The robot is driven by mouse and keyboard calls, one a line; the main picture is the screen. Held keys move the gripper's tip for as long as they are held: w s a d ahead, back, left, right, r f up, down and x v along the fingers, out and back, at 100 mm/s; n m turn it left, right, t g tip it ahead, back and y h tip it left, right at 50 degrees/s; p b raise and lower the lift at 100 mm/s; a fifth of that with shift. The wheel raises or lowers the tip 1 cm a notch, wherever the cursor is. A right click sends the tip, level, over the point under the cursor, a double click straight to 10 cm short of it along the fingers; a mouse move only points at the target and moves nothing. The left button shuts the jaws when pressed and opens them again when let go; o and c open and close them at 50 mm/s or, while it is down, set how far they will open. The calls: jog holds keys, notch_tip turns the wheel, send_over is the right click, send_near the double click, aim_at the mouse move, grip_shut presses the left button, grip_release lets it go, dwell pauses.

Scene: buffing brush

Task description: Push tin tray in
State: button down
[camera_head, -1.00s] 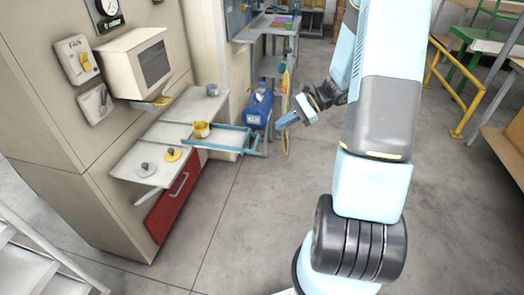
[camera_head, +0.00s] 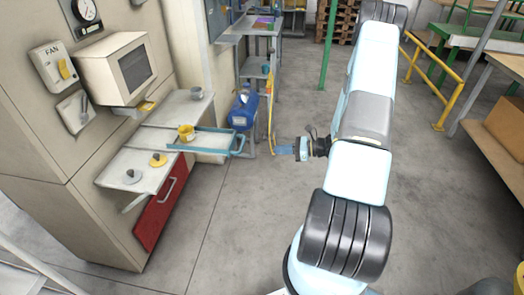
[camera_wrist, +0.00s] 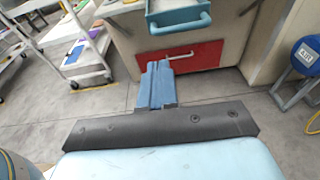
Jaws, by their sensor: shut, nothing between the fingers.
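The tin tray (camera_head: 205,151) is a shallow tray with a blue rim and a blue handle. It sticks out to the right from the cream cabinet at shelf height. A yellow tin (camera_head: 186,132) stands at its inner end. In the wrist view the blue tray front (camera_wrist: 178,20) and its handle show at the top. My gripper (camera_head: 281,150) is shut and empty, to the right of the tray handle and apart from it. In the wrist view the closed blue fingers (camera_wrist: 157,72) point toward the cabinet, below the tray in the picture.
A red drawer (camera_head: 160,215) with a handle sits below the shelf. A grey shelf (camera_head: 137,168) holds small knobs. A blue tank (camera_head: 242,110) and a yellow hose (camera_head: 271,125) stand behind the tray. The floor between cabinet and arm is clear.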

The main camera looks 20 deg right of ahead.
jog(key=x, duration=1.3)
jog(key=shift+a, duration=0.2)
jog(key=shift+w, duration=0.15)
